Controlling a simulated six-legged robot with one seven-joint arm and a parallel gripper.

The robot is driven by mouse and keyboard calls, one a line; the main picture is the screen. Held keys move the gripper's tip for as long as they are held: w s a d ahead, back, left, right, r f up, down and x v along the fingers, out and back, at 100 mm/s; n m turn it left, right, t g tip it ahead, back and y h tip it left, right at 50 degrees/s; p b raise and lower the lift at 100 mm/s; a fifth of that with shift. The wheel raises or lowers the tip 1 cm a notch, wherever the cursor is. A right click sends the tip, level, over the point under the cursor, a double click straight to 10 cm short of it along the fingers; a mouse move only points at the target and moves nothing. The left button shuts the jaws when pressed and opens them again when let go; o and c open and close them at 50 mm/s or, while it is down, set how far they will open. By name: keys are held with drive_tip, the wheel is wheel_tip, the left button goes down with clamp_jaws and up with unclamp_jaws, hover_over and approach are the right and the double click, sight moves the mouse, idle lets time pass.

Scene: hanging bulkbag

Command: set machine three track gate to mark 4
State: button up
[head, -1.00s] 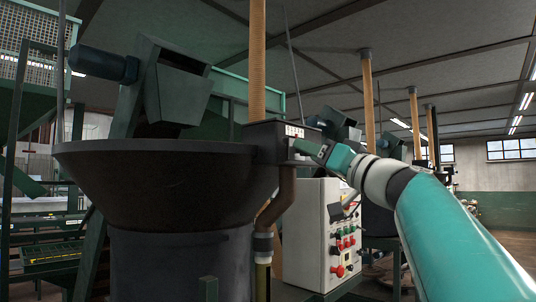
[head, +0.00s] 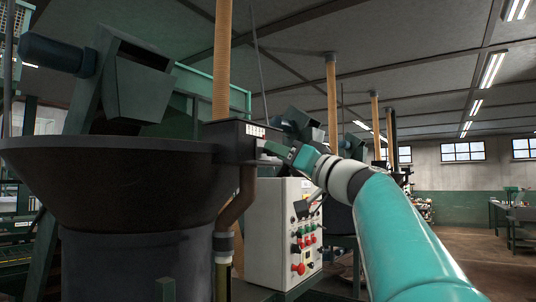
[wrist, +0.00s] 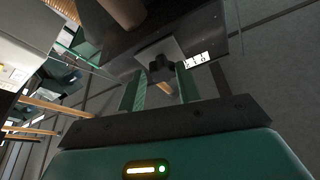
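A dark box (head: 230,136) sits at the right rim of the wide dark bowl (head: 100,180). It carries a white label with dark marks (head: 256,131), which also shows in the wrist view (wrist: 197,58); I cannot read its numbers. In the wrist view a black knob (wrist: 160,66) stands on a grey plate on the box, with a small tan part below it. My gripper (head: 270,150) is at the box's right face. In the wrist view its two green fingers (wrist: 160,80) are apart, one on each side of the knob, with gaps visible.
A white control cabinet (head: 282,235) with red and green buttons stands below my arm. A brown pipe (head: 236,205) drops from the box, and a tan hose (head: 222,60) rises above it. Similar machines stand behind. Open floor shows at the right.

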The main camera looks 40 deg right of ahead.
drive_tip(key=shift+o, duration=1.3)
drive_tip(key=shift+w+d+f, duration=0.1)
drive_tip(key=shift+d+f, duration=0.05)
drive_tip(key=shift+d, duration=0.1)
drive_tip(key=shift+a, duration=0.15)
drive_tip(key=v, duration=1.4)
drive_tip(key=shift+a, duration=0.15)
